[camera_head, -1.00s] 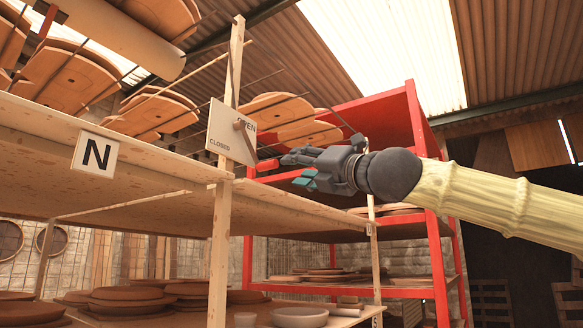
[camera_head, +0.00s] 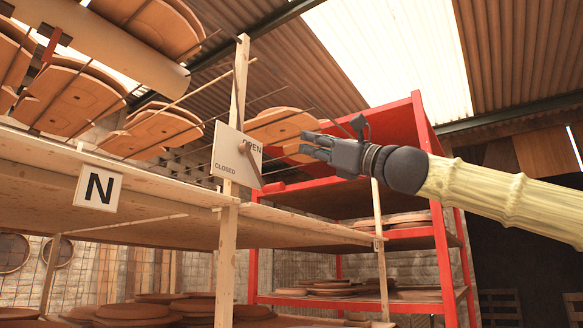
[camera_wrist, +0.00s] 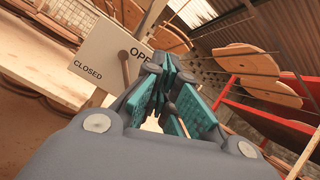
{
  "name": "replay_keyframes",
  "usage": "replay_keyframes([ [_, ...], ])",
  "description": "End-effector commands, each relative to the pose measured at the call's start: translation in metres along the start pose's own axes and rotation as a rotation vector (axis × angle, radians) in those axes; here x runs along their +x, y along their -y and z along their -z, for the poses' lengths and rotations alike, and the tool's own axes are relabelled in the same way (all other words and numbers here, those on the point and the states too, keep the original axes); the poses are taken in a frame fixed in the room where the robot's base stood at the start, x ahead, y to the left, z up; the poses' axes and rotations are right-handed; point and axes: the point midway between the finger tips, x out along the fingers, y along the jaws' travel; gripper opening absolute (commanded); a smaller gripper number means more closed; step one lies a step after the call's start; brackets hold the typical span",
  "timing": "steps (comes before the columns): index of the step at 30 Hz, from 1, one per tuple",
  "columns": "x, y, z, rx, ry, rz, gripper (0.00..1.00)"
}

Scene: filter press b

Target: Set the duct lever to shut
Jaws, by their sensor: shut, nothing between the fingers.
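The white duct plate (camera_head: 226,161) is fixed to a wooden post in the head view. It reads OPEN at upper right and CLOSED at lower left. The duct lever (camera_head: 254,169) is a narrow brown bar on the plate, slanting down and right from its pivot, off both labels. The wrist view shows the lever (camera_wrist: 124,69) beside my gripper (camera_wrist: 165,62). In the head view my gripper (camera_head: 306,145) is to the right of the plate, apart from the lever, and points left at it. Its fingers are shut and empty. The fingers cover part of the OPEN label in the wrist view.
A wooden shelf with an N sign (camera_head: 99,188) stands at left. A red rack (camera_head: 441,240) with round boards stands behind my arm. Boards on thin rods hang above, near the pipe (camera_head: 130,48). Open air surrounds my gripper on the right.

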Motion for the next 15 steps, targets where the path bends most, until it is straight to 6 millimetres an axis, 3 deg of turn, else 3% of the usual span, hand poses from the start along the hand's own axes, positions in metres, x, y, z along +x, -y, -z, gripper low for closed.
replay_keyframes([
  [1,0.008,0.007,-0.013,-0.138,0.01,-0.035,0.0],
  [6,0.02,0.019,-0.026,-0.636,0.031,-0.169,0.0],
  [15,0.022,0.05,-0.009,-1.462,0.029,-0.478,0.0],
])
